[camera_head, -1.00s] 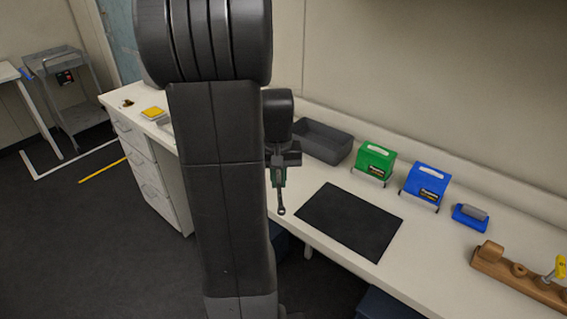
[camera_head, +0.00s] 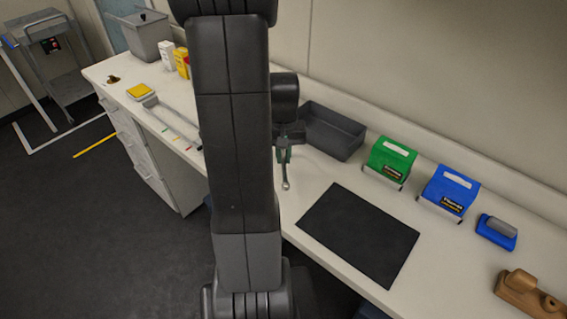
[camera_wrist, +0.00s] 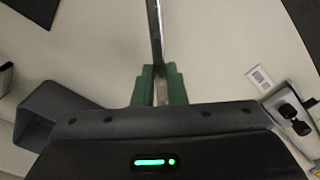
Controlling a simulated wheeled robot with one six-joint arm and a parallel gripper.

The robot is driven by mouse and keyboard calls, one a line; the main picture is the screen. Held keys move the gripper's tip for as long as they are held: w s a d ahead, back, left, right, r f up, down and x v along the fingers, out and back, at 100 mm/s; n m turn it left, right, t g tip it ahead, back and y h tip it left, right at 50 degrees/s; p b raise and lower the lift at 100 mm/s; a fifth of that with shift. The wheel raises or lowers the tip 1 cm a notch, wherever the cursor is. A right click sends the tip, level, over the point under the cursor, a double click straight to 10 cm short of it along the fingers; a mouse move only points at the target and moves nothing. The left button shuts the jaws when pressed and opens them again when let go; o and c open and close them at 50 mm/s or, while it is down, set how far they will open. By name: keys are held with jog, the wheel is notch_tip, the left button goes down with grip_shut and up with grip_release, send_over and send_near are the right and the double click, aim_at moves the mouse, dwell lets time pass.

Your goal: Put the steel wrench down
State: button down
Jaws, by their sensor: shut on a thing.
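The steel wrench (camera_head: 285,171) hangs from my gripper (camera_head: 284,148) in the head view, its ring end pointing toward the front of the bench. In the wrist view the wrench shaft (camera_wrist: 156,35) runs up out of frame from between the green fingers of my gripper (camera_wrist: 160,85), which are shut on it. The wrench is over the white bench top (camera_head: 310,181), left of a black mat (camera_head: 358,233). I cannot tell whether it touches the bench. My arm hides part of the bench to the left.
A grey open bin (camera_head: 332,131) stands close behind my gripper. A green box (camera_head: 390,160), a blue box (camera_head: 449,190), a blue block tool (camera_head: 496,232) and a wooden holder (camera_head: 527,293) line the right. The black mat is bare. A grey bin (camera_head: 147,37) stands far left.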

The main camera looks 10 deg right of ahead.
aim_at(283, 161)
jog(key=shift+f, duration=1.85)
jog(key=shift+f, duration=0.15)
jog(key=c, duration=1.5)
grip_release()
jog(key=shift+o, duration=0.2)
